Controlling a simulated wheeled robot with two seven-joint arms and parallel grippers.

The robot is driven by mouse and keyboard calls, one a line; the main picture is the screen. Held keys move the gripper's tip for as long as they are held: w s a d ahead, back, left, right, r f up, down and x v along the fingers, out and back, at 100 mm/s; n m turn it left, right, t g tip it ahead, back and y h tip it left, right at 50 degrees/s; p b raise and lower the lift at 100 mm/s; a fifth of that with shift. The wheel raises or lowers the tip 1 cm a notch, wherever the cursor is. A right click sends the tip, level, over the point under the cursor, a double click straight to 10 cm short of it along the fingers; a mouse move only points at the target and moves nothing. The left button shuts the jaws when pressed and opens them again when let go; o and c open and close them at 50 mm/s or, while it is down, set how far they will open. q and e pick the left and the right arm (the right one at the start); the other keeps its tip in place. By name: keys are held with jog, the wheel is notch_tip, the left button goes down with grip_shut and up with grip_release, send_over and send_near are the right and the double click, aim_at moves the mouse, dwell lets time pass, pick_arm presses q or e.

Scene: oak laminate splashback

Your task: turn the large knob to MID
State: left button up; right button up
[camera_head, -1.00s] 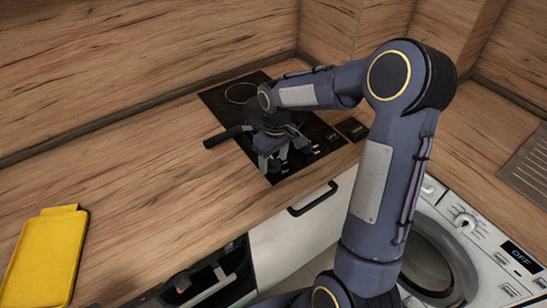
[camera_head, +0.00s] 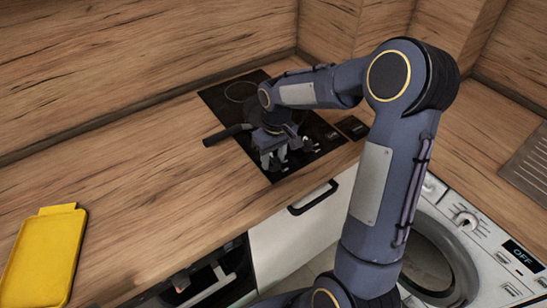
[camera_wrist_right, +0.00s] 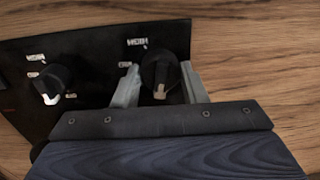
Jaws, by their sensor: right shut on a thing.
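The large knob (camera_wrist_right: 157,68) is black with a pale pointer mark, on the black hob panel. In the right wrist view its pointer is toward the gripper body, at the bottom of the picture. My right gripper (camera_wrist_right: 160,84) has one finger on each side of this knob and is shut on it. In the head view the right gripper (camera_head: 273,160) is at the front of the black hob (camera_head: 235,110), and my wrist hides much of the hob. Pale labels beside the knob are too small to read. My left gripper is not in view.
A second black knob (camera_wrist_right: 47,82) with a pale mark stands to the left in the wrist view. A yellow board (camera_head: 42,258) lies at the left of the wooden worktop (camera_head: 130,180). A washing machine (camera_head: 470,240) with an OFF display is at the right.

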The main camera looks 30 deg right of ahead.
jog(key=m+b, duration=0.1)
jog(key=m, duration=0.3)
jog(key=shift+m, duration=0.3)
jog(key=m, duration=0.4)
jog(key=shift+m, duration=0.3)
jog(key=m, duration=0.4)
jog(key=shift+r+t, duration=0.1)
jog(key=shift+t, duration=0.2)
jog(key=shift+a+m+h+p, duration=0.1)
jog(key=shift+m+h+p, duration=0.25)
jog(key=shift+m, duration=1.95)
jog(key=o, duration=1)
jog(key=shift+c, duration=0.2)
